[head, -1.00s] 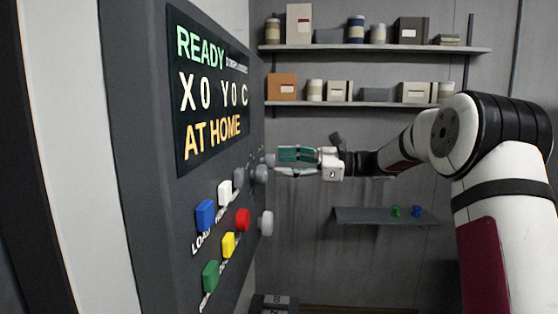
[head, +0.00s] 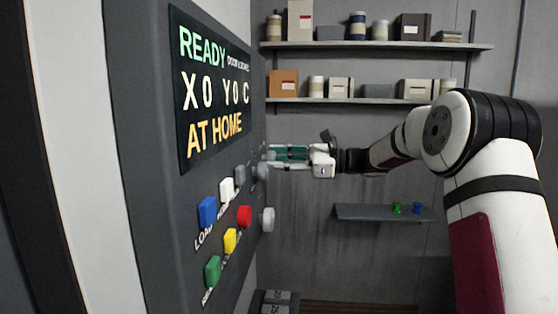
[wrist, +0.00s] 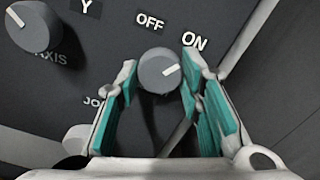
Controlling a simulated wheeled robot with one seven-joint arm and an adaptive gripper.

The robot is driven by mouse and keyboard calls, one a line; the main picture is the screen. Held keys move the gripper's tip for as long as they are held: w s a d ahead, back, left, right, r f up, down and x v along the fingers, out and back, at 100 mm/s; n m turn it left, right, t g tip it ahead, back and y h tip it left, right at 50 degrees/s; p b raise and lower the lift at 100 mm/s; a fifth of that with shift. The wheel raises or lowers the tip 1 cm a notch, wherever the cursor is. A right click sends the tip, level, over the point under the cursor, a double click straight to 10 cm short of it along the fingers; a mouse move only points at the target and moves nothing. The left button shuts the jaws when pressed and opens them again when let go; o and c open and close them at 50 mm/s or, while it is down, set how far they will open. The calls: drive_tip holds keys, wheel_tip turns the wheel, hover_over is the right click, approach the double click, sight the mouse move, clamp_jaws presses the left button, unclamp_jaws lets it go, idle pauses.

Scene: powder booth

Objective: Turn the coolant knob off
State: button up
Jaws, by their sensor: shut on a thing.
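The coolant knob (wrist: 158,75) is a round grey dial on the dark panel, with the words OFF and ON printed above it. Its white pointer mark points up and right, towards the ON label (wrist: 195,41). The OFF label (wrist: 150,21) is above the knob. My gripper (wrist: 160,68) has its teal-padded fingers on either side of the knob and is shut on it. In the head view my gripper (head: 272,157) reaches the panel from the right, and its fingers partly hide the knob there.
Another knob (wrist: 34,26) with a white mark is at the upper left in the wrist view. The panel (head: 150,215) carries blue, red, yellow and green buttons and a display (head: 212,85). Shelves (head: 370,46) with boxes and jars are on the back wall.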

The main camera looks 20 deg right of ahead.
drive_tip(key=shift+n, duration=0.3)
drive_tip(key=n+b, duration=0.1)
drive_tip(key=n, duration=1.2)
drive_tip(key=shift+n, duration=0.3)
idle(0.3)
drive_tip(key=o, duration=1.2)
drive_tip(key=shift+c, duration=0.2)
drive_tip(key=v, duration=1.2)
drive_tip(key=shift+d, duration=0.15)
